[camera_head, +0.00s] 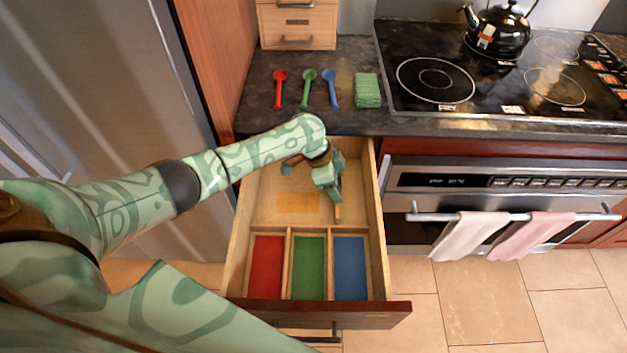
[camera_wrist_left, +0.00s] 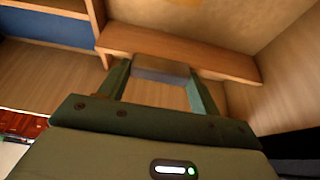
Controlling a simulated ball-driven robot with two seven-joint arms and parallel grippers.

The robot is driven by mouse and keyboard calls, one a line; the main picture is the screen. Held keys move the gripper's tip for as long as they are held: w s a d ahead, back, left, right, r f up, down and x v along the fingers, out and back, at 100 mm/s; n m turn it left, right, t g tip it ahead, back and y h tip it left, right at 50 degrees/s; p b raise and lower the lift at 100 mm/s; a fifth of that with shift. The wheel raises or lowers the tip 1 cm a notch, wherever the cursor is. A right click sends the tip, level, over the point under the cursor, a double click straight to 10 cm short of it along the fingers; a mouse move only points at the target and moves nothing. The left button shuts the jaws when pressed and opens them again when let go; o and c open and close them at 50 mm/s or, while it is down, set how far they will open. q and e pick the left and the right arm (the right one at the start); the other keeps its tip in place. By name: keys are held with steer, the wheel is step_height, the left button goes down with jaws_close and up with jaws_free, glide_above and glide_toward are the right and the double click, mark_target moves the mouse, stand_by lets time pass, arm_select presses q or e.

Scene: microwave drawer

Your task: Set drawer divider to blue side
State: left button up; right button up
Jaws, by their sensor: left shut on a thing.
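The open drawer (camera_head: 377,225) is pale wood with a dark red front. Its front part holds red (camera_head: 265,265), green (camera_head: 308,267) and blue (camera_head: 349,267) compartments between thin walls. My left gripper (camera_head: 336,196) reaches down into the rear part, behind the blue compartment. It is shut on the wooden divider (camera_head: 337,213), mostly hidden by the hand in the head view. In the left wrist view the divider (camera_wrist_left: 225,65) is a long wooden bar passing between the fingers of my left gripper (camera_wrist_left: 160,75), with the blue compartment (camera_wrist_left: 45,30) at upper left. My right gripper is out of view.
An orange rectangle (camera_head: 298,203) marks the drawer's rear floor. Red (camera_head: 279,88), green (camera_head: 309,87) and blue (camera_head: 331,88) spoons and a green stack (camera_head: 367,90) lie on the counter. The oven (camera_head: 500,190) with hanging towels stands to the right.

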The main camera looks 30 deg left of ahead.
arm_select(q)
steer(key=d, duration=0.1)
steer(key=w+d, duration=0.1)
steer(key=shift+w+d, duration=0.1)
steer(key=shift+d, duration=0.45)
steer(key=o, duration=1.3)
steer(key=shift+o, duration=0.5)
steer(key=shift+w+d, duration=0.1)
steer(key=p+v, duration=0.6)
steer(key=v, duration=1)
steer(key=shift+r+p, duration=0.15)
steer(key=shift+p, duration=0.2)
